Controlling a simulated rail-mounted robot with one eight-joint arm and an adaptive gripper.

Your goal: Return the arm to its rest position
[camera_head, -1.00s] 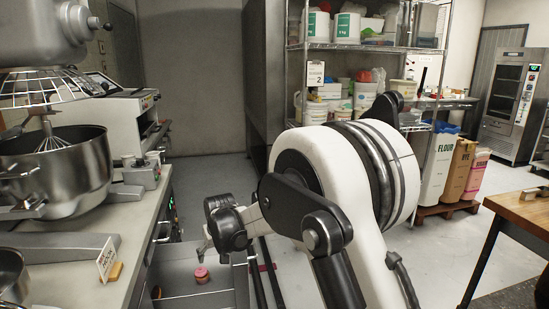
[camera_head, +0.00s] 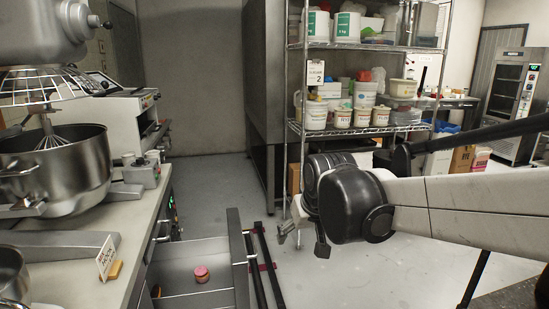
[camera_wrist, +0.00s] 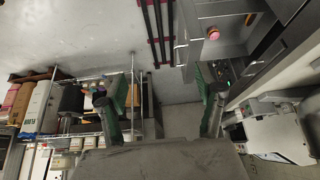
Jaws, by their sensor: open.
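My gripper (camera_head: 302,238) is in the middle of the head view, to the right of the open drawer and above the grey floor. My arm reaches it from the right edge. In the wrist view my gripper (camera_wrist: 160,112) shows two fingers spread wide apart with nothing between them.
An open drawer (camera_head: 240,265) at lower left holds a small pink-topped item (camera_head: 202,274). A steel mixer bowl (camera_head: 55,175) stands on the counter (camera_head: 140,215) at left. A wire shelf (camera_head: 375,133) with tubs stands behind my arm. Floor (camera_head: 340,280) below my gripper is clear.

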